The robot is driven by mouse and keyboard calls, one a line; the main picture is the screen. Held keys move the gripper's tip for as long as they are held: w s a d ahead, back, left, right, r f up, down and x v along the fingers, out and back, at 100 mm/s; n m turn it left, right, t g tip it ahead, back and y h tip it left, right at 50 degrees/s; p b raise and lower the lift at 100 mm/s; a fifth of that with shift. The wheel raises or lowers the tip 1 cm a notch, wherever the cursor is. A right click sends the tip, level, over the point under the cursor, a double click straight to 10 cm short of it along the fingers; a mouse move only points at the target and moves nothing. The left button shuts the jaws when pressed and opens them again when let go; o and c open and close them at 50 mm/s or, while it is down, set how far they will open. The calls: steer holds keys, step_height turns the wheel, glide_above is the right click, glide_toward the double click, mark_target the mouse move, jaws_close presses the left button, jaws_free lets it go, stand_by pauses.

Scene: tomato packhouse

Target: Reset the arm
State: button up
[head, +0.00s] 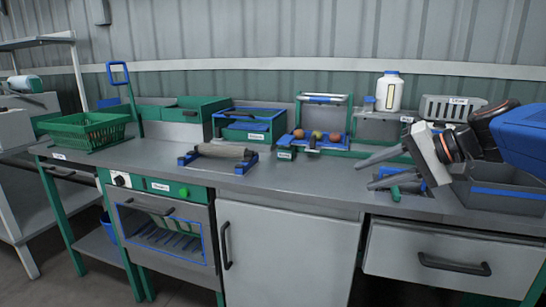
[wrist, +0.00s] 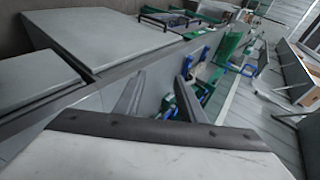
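My gripper (head: 363,177) is at the right of the head view, over the right part of the grey worktop (head: 330,184), with its fingers pointing left. In the wrist view my gripper (wrist: 159,76) shows two dark fingers standing well apart, with nothing held between them. My arm reaches in from the right edge of the head view, its blue and black links in front of the grey bin. How high the fingers are above the worktop is hard to tell.
A green-handled item (head: 396,192) lies just below the fingers. A grey bin (head: 500,194) stands to the right. A white bottle (head: 389,92), a rack with tomatoes (head: 318,145), a roller stand (head: 218,153) and a green basket (head: 85,130) stand along the worktop. Its front middle is clear.

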steer(key=s+d+f+n+g+h, duration=0.1)
steer(key=s+f+h, duration=0.3)
steer(key=s+f, duration=0.6)
steer(key=s+d+f+n+h, duration=0.3)
steer(key=s+d+f+h, duration=0.1)
steer(key=s+f, duration=0.6)
step_height(320, 180, down, 2)
steer(key=shift+d+f+n+g+h, duration=0.2)
steer(key=shift+d+n+g+h, duration=0.1)
steer(key=shift+n+g+h, duration=0.15)
